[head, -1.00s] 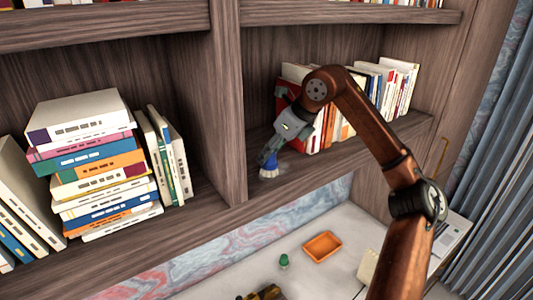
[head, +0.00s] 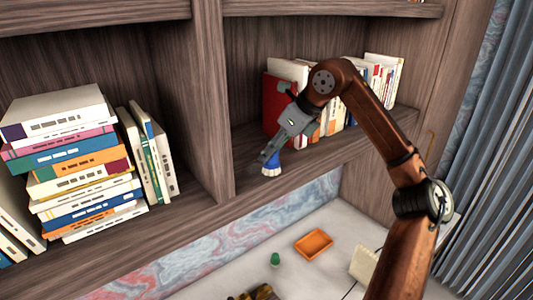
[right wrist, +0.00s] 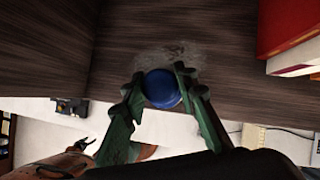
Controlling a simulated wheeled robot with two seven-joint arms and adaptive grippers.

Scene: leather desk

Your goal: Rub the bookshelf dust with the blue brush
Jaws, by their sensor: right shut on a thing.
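My right gripper (head: 268,158) is shut on the blue brush (head: 272,164) and holds it at the lower shelf's board, near its front edge. In the right wrist view the brush (right wrist: 162,88) shows as a round blue top between the two green fingers (right wrist: 157,92). Its pale bristles point down in the head view and appear to touch the board. A thin greyish dust patch (right wrist: 176,53) lies on the dark wood just beyond the brush in the right wrist view. I cannot make out the dust clearly in the head view. My left gripper does not show clearly.
A red book (head: 279,108) and several pale books (head: 384,80) stand right behind the gripper. An upright divider (head: 205,110) stands left, with a book stack (head: 75,165) beyond. Below are an orange tray (head: 314,244) and a small green object (head: 275,260) on the desk.

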